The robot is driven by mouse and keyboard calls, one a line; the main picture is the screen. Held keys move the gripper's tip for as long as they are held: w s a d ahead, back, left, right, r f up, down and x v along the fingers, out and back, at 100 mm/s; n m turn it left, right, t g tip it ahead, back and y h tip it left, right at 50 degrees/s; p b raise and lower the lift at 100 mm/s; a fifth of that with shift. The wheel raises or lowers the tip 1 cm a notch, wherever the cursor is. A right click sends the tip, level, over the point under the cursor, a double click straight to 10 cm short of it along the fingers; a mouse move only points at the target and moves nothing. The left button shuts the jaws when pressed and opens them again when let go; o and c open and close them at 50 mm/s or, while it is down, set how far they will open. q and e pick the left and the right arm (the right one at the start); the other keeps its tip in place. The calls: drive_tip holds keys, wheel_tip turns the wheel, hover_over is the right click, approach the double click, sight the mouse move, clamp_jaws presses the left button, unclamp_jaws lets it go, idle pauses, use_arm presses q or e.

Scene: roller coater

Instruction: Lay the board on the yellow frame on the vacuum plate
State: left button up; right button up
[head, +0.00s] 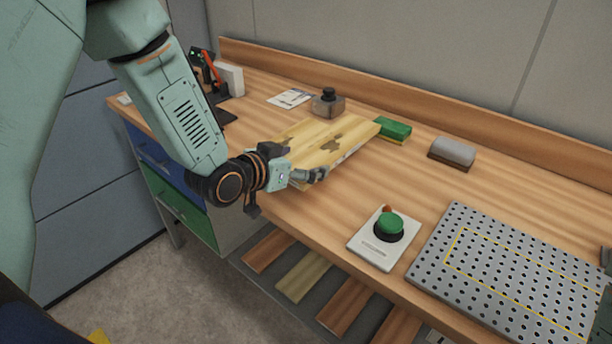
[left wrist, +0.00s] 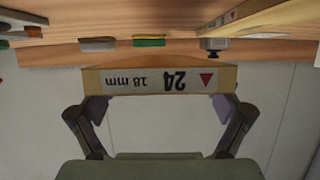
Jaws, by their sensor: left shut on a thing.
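The board (head: 335,136) is pale wood with dark knots. My left gripper (head: 314,176) is shut on its near edge and holds it out over the left part of the bench, roughly flat. In the left wrist view the board's end (left wrist: 160,80) sits between both fingers and shows an upside-down label, "24 18 mm", with a red triangle. The vacuum plate (head: 432,262) is a grey perforated plate at the right, with the yellow frame (head: 452,250) outlined on it. The area inside the frame is bare where seen; its right end is cut off. My right gripper is not in view.
A green push button on a pale box (head: 372,252) stands between board and plate. A green-yellow block (head: 392,129), a grey block (head: 452,153) and a black-knobbed block (head: 328,102) lie behind. Planks (head: 305,284) lie below the bench.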

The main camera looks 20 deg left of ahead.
use_arm(q)
drive_tip(key=f, duration=0.5)
drive_tip(key=shift+w+a+f+b, duration=0.1)
drive_tip(key=shift+a+f+b, duration=0.1)
drive_tip(key=shift+a+b, duration=0.15)
drive_tip(key=shift+d+f, duration=0.15)
drive_tip(key=shift+d, duration=0.1)
drive_tip(key=shift+w+f, duration=0.1)
drive_tip(key=shift+w, duration=0.1)
drive_tip(key=o, duration=0.9)
drive_tip(key=shift+a+f, duration=0.1)
drive_tip(key=shift+o, duration=0.8)
drive_tip(key=shift+s, duration=0.25)
